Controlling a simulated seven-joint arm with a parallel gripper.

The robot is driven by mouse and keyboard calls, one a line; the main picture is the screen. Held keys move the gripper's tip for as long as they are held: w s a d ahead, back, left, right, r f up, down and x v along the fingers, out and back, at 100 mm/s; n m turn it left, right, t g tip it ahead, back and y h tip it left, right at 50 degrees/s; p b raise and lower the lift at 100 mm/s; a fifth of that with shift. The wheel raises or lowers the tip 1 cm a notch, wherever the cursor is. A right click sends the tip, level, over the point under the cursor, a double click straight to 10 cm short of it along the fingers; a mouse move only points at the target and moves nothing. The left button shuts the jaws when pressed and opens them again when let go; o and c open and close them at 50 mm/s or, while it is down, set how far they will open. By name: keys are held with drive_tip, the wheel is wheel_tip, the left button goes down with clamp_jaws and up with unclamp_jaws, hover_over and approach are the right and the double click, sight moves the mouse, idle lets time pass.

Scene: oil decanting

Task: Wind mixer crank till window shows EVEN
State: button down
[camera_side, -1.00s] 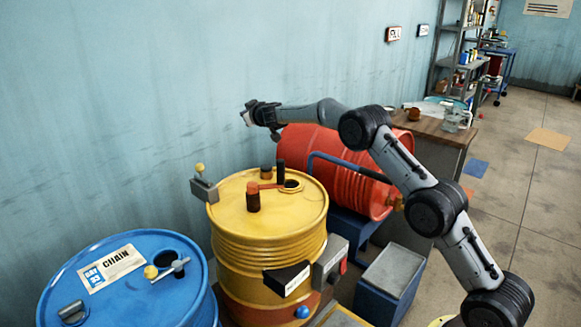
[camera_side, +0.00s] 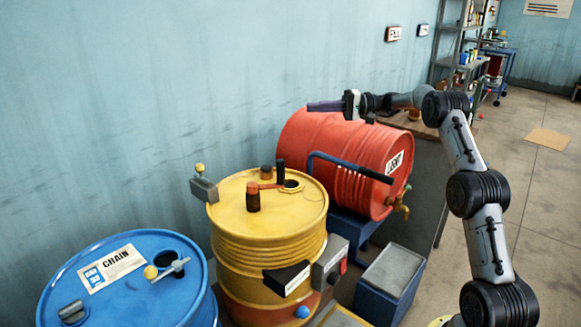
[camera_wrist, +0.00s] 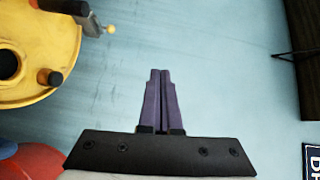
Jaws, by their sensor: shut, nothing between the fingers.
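The yellow drum (camera_side: 270,225) stands in the middle of the side view. On its lid is a red crank arm (camera_side: 268,186) with a dark reddish upright grip (camera_side: 253,201). A dark box with a white label (camera_side: 288,279) and a grey box with a red button (camera_side: 331,262) are on its front. I cannot read EVEN on any window. My gripper (camera_side: 312,106) is shut and empty, above the red drum and well away from the crank. In the wrist view its purple fingers (camera_wrist: 160,76) are together against the wall; part of the yellow lid (camera_wrist: 30,85) shows at left.
A red drum labelled LIGHT (camera_side: 330,155) lies on its side behind the yellow drum, with a blue pipe (camera_side: 345,165) and a tap (camera_side: 400,208). A blue drum marked CHAIN (camera_side: 60,265) stands front left. A grey-topped blue box (camera_side: 390,275) is at right.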

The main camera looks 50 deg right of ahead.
wheel_tip(320, 180, down, 17)
drive_tip(key=s+y, duration=0.1)
drive_tip(key=s, duration=0.2)
drive_tip(key=x, duration=0.9)
drive_tip(key=shift+w+a+f+g, duration=0.3)
drive_tip(key=shift+m, duration=0.3)
drive_tip(key=shift+s+a+m+t+h, duration=0.2)
drive_tip(key=shift+s+m+t+h, duration=0.15)
drive_tip(key=shift+t, duration=0.15)
drive_tip(key=shift+s+a, duration=0.1)
drive_tip(key=shift+s, duration=0.1)
drive_tip(key=shift+s+a+m+t+h, duration=0.6)
drive_tip(key=shift+s+a+h, duration=0.15)
drive_tip(key=shift+s+a, duration=0.25)
drive_tip(key=shift+s+a+m+t+h, duration=0.6)
drive_tip(key=shift+s+a+h, duration=0.1)
drive_tip(key=shift+s+a, duration=0.2)
